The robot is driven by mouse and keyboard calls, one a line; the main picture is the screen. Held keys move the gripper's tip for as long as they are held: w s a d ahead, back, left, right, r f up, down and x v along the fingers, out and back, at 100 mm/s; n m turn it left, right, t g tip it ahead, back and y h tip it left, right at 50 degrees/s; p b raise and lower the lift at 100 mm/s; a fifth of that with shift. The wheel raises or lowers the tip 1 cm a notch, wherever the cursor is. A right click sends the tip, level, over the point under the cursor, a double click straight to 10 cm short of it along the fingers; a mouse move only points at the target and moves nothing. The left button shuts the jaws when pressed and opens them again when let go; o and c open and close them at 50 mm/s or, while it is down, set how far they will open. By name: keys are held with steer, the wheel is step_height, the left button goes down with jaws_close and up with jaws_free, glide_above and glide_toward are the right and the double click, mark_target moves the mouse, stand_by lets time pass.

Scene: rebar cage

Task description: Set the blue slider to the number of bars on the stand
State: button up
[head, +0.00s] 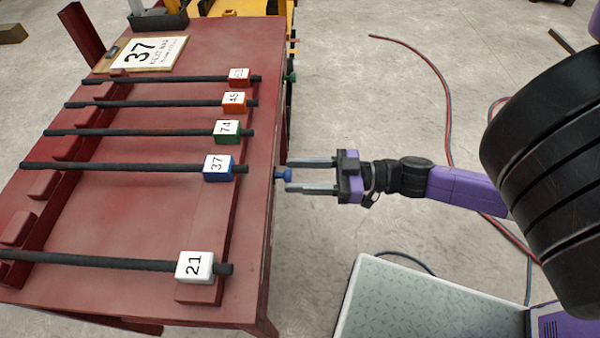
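A small blue knob (283,174), seemingly the blue slider, shows beside the right edge of the red stand (130,218). Any scale or numbers for it are hidden from this view. My gripper (291,175) is open, its two fingers apart and pointing left at the stand. The blue knob is at the mouth between the fingertips; I cannot tell whether they touch it. Several dark bars lie across the stand, including one with a blue tag reading 37 (219,167) and one with a white tag reading 21 (195,266).
A card reading 37 (148,53) lies at the stand's far end, near a dark tray (158,20). A small green piece (290,77) shows at the stand's right edge farther back. Red and blue hoses (440,85) lie on the floor to the right.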

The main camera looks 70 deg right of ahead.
jaws_close()
stand_by(1.2)
